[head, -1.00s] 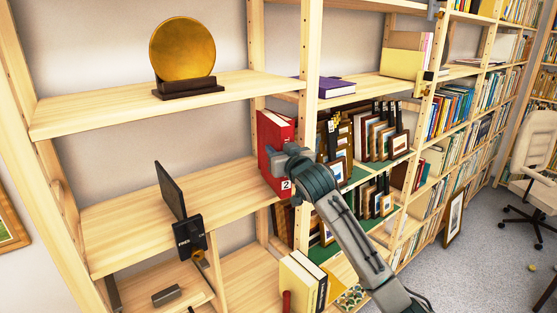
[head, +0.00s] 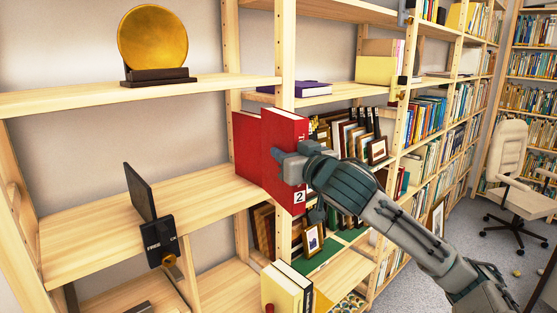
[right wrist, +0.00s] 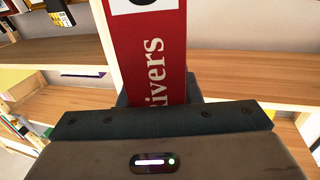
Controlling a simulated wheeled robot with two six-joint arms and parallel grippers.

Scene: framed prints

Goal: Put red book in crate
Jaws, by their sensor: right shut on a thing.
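A red book (head: 284,128) with a white "2" label low on its spine stands upright, partly out past the shelf edge. My right gripper (head: 290,162) is shut on it from the spine side. In the right wrist view the red spine (right wrist: 150,50) with white letters rises from between the fingers, which are mostly hidden. A second red book (head: 246,145) stands just behind, on the wooden shelf. I see no crate that I can make out. My left gripper is not in view.
A wooden post (head: 285,60) rises close by the held book. Framed pictures (head: 355,135) stand to the right. A dark panel (head: 140,190) with a small "FREE" sign (head: 160,240) is at left. Pale books (head: 285,285) stand below. An office chair (head: 508,150) stands on open floor at right.

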